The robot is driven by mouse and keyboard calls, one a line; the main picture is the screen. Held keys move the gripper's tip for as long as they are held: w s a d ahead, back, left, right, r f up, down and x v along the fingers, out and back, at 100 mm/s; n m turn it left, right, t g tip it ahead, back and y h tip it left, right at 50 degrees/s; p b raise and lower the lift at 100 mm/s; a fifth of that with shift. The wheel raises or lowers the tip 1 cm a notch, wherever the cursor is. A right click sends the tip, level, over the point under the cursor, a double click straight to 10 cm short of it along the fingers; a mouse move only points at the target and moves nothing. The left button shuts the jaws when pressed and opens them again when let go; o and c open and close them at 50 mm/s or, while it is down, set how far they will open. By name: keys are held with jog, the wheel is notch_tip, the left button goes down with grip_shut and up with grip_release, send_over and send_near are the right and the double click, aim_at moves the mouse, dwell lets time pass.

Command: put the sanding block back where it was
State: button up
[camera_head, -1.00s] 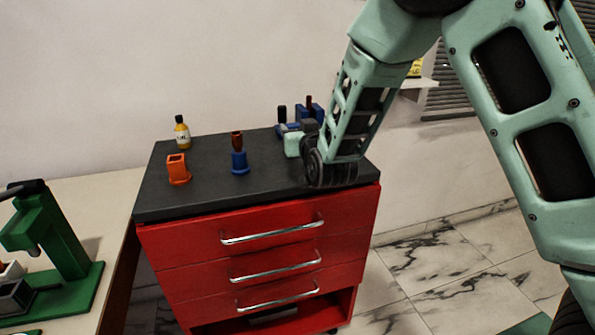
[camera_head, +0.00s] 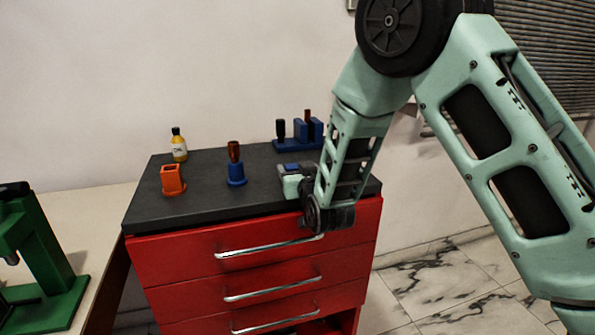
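My gripper (camera_head: 291,186) is low over the right part of the dark cabinet top (camera_head: 205,205), at the end of my mint-green arm. My wrist and the angle hide most of its fingers, so I cannot tell whether it is open or shut. A small grey and blue piece (camera_head: 290,168) shows just beyond the mint gripper body. I cannot tell whether it is the sanding block, part of the gripper or something lying on the top. No other thing in view is clearly the sanding block.
An orange holder (camera_head: 172,181), a yellow bottle (camera_head: 179,149) and a blue holder (camera_head: 236,174) with a brown-handled tool stand on the left half. A blue rack (camera_head: 289,144) with upright handles is at the back right. A green machine (camera_head: 40,255) stands on the left bench.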

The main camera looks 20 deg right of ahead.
jog(key=shift+o, duration=0.9)
jog(key=shift+r, duration=0.25)
jog(key=s, duration=1.2)
jog(key=s+a+f+n+g+y, duration=0.2)
jog(key=s+a+g, duration=0.3)
jog(key=s, duration=0.2)
jog(key=s+a+f+n+g+y, duration=0.2)
jog(key=s+a+g, duration=0.4)
jog(key=s, duration=0.1)
jog(key=s+d+r+n+g+h, duration=0.1)
jog(key=s+d+g, duration=0.1)
jog(key=s, duration=0.6)
jog(key=s+d+r+n+g+h, duration=0.1)
jog(key=s+g, duration=0.3)
jog(key=s, duration=0.4)
jog(key=shift+s+d+n+h, duration=0.25)
jog(key=shift+d+n+h, duration=0.45)
jog(key=shift+d+n, duration=0.15)
